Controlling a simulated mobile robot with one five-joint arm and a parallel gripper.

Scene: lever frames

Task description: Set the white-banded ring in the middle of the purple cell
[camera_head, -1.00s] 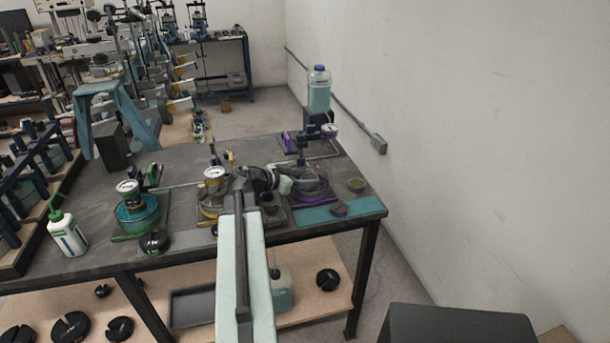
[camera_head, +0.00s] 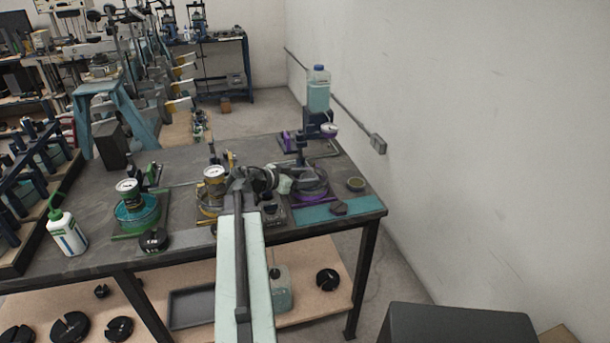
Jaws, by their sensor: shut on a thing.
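The purple cell (camera_head: 320,188) is a clear round dish with a purple rim, standing right of centre on the dark bench.
A yellow cell with a dial gauge (camera_head: 214,174) and a green cell (camera_head: 137,214) stand to the left. A bottle (camera_head: 318,90) stands behind.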

